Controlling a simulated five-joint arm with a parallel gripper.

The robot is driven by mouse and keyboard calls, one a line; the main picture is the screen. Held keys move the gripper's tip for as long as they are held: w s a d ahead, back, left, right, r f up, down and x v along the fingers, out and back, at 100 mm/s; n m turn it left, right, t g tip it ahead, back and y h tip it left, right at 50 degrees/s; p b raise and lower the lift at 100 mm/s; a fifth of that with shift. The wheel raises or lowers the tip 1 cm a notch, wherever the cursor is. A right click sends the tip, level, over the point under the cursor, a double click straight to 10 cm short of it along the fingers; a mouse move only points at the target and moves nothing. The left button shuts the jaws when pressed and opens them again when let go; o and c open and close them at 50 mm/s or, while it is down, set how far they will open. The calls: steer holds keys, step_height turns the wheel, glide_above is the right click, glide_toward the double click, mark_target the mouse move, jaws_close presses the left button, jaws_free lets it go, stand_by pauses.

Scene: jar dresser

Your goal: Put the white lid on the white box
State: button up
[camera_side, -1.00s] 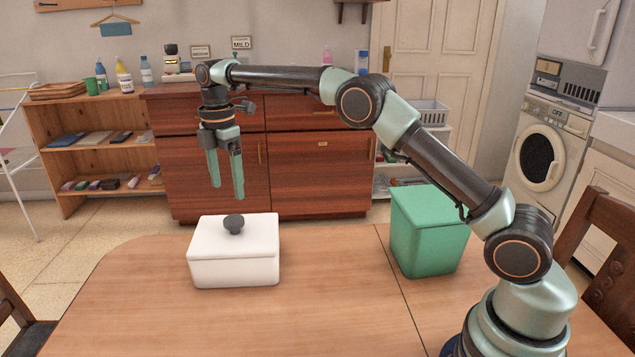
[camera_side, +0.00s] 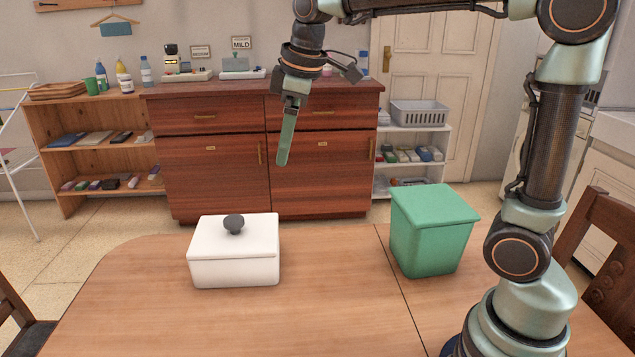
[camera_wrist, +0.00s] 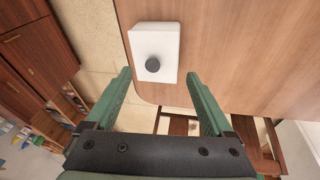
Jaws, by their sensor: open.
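The white box (camera_side: 235,270) stands on the wooden table, left of the middle in the side view. The white lid (camera_side: 258,234) with a dark round knob lies on top of the box and looks level. In the wrist view the lid (camera_wrist: 168,38) and its knob show beyond my fingertips. My gripper (camera_side: 283,160) is empty and points down, well above the table, up and to the right of the box. In the side view its fingers overlap. In the wrist view my gripper (camera_wrist: 158,76) has its fingers wide apart.
A green lidded bin (camera_side: 432,235) stands on the table (camera_side: 330,310), right of the box. The table between them is clear. Wooden chairs stand at the left and right edges. A reddish dresser (camera_side: 320,180) and shelves are behind the table.

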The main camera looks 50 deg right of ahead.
steer(key=s+d+f+m+t, duration=0.1)
steer(key=s+f+m, duration=0.2)
steer(key=s, duration=0.3)
steer(key=s+f+m+t, duration=0.1)
steer(key=s+f+m, duration=0.2)
steer(key=s, duration=0.4)
steer(key=shift+d+f+m, duration=0.2)
steer(key=shift+d+m, duration=0.2)
steer(key=shift+m, duration=0.4)
